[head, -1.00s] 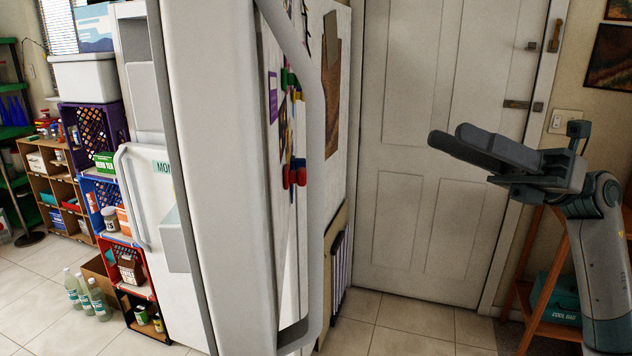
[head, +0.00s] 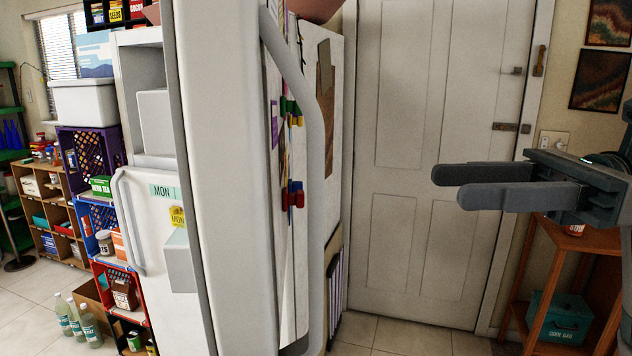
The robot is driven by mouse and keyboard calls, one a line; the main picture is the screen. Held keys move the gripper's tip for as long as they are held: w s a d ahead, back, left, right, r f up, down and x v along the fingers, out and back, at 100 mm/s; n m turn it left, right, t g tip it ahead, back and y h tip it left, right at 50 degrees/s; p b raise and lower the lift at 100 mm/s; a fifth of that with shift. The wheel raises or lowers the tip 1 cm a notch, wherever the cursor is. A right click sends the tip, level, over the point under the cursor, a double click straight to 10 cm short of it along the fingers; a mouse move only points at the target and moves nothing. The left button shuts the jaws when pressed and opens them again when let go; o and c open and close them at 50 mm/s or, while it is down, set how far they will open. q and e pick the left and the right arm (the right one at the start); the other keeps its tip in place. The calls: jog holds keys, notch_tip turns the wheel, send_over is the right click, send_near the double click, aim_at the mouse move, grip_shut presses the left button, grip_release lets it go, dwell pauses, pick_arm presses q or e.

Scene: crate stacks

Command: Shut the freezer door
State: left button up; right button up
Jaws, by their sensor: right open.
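The freezer door (head: 215,130) is a tall white panel in the middle of the head view, swung wide open and seen nearly edge-on. Its long curved grey handle (head: 322,150) runs down its right side. Behind it to the left is the white body with an open compartment (head: 148,75) and a smaller white door (head: 150,215) marked "MON". My right gripper (head: 450,184) is to the right of the freezer door, apart from the handle. Its two dark fingers point left, parted and empty. My left gripper is not in view.
A closed white room door (head: 400,200) stands behind my right gripper. A wooden stand (head: 550,265) with a teal cool bag (head: 558,318) is at the right. Stacked crates (head: 92,145) and bottles (head: 90,325) are at the left. Some floor (head: 400,335) is bare in front of the room door.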

aim_at(315, 187)
jog(key=a+p, duration=0.2)
jog(key=a, duration=0.3)
jog(key=a+p, duration=0.2)
jog(key=a, duration=0.4)
jog(key=a+p, duration=0.3)
jog(key=a, duration=0.2)
jog(key=shift+s+a, duration=0.25)
jog(key=shift+s, duration=0.15)
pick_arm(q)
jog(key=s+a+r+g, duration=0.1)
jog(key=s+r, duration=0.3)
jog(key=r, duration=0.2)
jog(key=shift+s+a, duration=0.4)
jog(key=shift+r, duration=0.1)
pick_arm(e)
jog(key=shift+c, duration=0.3)
grip_shut()
